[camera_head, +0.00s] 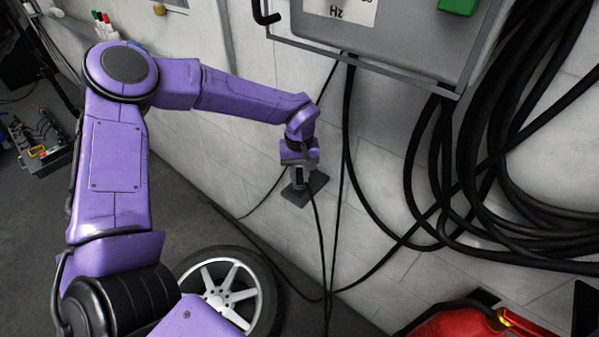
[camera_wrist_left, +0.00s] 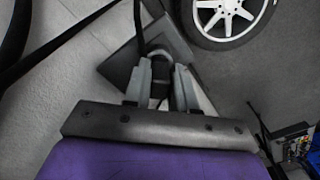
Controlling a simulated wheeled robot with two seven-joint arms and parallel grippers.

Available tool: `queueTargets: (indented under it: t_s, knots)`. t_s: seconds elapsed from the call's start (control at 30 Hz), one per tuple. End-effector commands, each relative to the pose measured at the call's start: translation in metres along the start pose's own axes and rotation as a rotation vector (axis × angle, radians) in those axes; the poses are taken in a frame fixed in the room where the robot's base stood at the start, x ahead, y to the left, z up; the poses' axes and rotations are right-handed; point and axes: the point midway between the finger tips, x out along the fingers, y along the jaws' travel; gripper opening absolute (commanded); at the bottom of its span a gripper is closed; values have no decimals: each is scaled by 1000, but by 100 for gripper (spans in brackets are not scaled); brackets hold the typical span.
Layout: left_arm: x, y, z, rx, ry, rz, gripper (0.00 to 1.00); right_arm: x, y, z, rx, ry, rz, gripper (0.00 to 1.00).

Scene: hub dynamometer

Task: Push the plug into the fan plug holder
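My left gripper (camera_head: 299,180) is down by the pale wall, in front of a dark grey plate (camera_head: 317,184) that looks like the plug holder. In the left wrist view the gripper's fingers (camera_wrist_left: 161,82) close on the sides of a dark plug (camera_wrist_left: 159,62) with a rounded top. A black cable runs from it. The holder plate (camera_wrist_left: 120,66) shows just behind the fingertips. The fingers hide where plug and holder meet, so I cannot tell how deep the plug sits. My right gripper is not in view.
A grey control box (camera_head: 400,38) hangs above. Thick black cables (camera_head: 440,165) loop on the wall to the right, and a thin cable hangs below the gripper. A wheel (camera_head: 225,290) lies below, a red container (camera_head: 455,323) at lower right.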

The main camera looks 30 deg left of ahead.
Motion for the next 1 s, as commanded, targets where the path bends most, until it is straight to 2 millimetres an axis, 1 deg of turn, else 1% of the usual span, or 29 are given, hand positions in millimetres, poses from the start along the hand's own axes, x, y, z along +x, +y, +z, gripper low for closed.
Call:
queueTargets:
  t_s: [0.03,0.07,0.1,0.33,0.43,0.53,0.7,0.8,0.9,1.0]
  knots:
    - [0,0,0,0,0,0,41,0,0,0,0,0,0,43]
    - [0,0,0,0,0,0,51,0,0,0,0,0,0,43]
    - [0,0,0,0,0,0,55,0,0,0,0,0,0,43]
    - [0,0,0,0,0,0,55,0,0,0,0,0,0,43]
    - [-6,0,0,0,1,1,55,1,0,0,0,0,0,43]
    - [-24,0,-1,-1,3,3,55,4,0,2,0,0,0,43]
    - [-66,0,-1,-2,3,3,55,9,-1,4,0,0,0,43]
    - [-86,0,-1,-1,3,3,55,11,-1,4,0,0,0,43]
    - [-99,0,0,-1,1,1,55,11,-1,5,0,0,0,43]
    - [-105,0,0,0,1,0,55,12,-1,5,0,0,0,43]
